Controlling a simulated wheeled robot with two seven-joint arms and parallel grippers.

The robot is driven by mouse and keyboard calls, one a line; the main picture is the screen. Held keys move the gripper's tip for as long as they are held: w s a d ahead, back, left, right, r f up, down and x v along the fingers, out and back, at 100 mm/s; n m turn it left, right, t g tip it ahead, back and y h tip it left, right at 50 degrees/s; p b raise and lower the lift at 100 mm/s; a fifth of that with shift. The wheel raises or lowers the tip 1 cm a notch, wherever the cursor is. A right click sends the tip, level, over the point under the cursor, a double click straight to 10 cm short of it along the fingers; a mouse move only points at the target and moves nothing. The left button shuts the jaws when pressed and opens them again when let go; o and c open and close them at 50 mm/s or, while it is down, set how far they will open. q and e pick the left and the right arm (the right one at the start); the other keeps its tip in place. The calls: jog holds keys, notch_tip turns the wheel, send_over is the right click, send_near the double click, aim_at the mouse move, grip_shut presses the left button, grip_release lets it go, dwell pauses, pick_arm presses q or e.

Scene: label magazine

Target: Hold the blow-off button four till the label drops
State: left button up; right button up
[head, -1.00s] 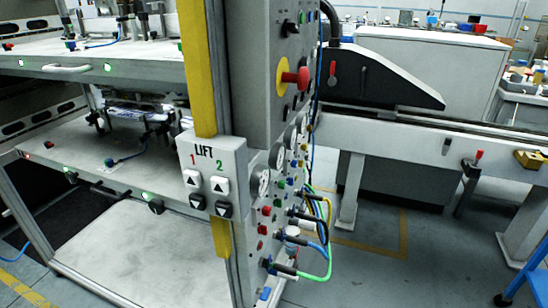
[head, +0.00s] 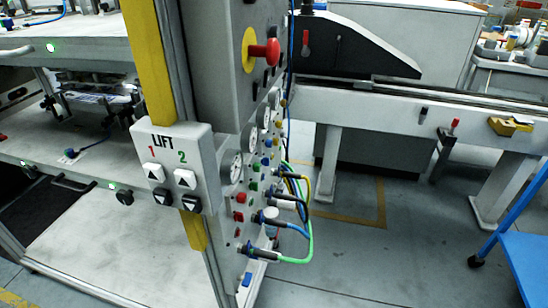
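A narrow grey control panel (head: 222,75) stands on the machine column, seen at a steep angle. It carries a red emergency knob on a yellow disc (head: 262,52), several round gauges (head: 232,164) and small red, green, blue and yellow buttons (head: 239,198). I cannot make out which one is blow-off button four. A LIFT box (head: 172,160) marked 1 and 2, with up and down arrow buttons, sits on the yellow post. No label can be told for sure. Neither of my grippers is in view.
Coloured hoses (head: 308,225) stick out from the panel's lower side. Machine shelves (head: 60,150) lie to the left. A conveyor rail (head: 420,118) runs along the right, and a blue cart (head: 525,255) stands at the lower right. The grey floor (head: 385,255) between is clear.

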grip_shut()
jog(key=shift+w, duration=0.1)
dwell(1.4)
